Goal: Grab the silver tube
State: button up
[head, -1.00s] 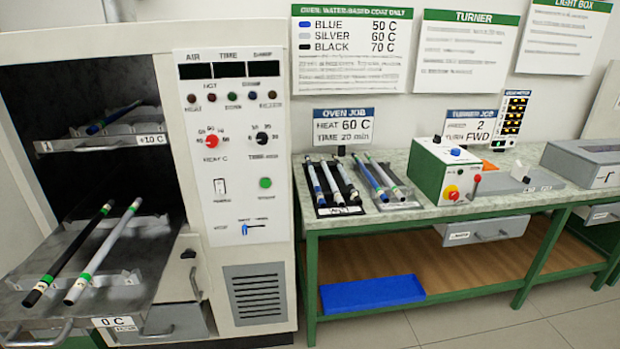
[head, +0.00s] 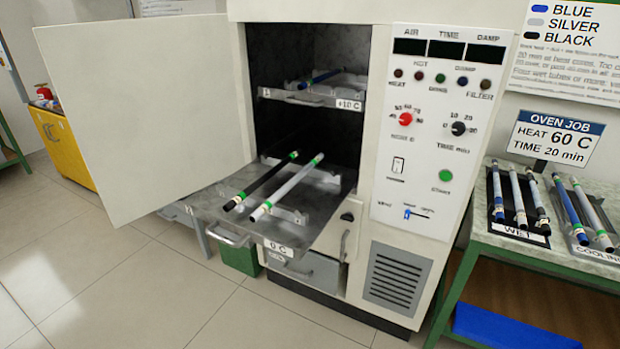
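A silver tube (head: 287,187) with a green band near its far end lies on the oven's pulled-out lower tray (head: 213,206). A black tube (head: 262,180) lies beside it on the left, apart from it. Another silver tube (head: 518,199) lies on the rack marked WET (head: 522,234), among other tubes. One more silver tube (head: 592,212) lies on the cooling rack beside a blue tube (head: 571,208). My gripper is not in view.
The oven door (head: 145,110) stands wide open to the left. A blue tube (head: 320,78) lies on the upper shelf (head: 310,98). A yellow cabinet (head: 65,145) stands far left. The floor in front is clear. A blue bin (head: 510,328) sits under the bench.

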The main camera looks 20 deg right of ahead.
aim_at(254, 217)
jog(key=i+l+u, duration=0.1)
jog(key=i+l, duration=0.15)
jog(key=i, duration=0.2)
jog(key=i+l, duration=0.25)
jog(key=i, duration=0.2)
jog(key=u, duration=0.05)
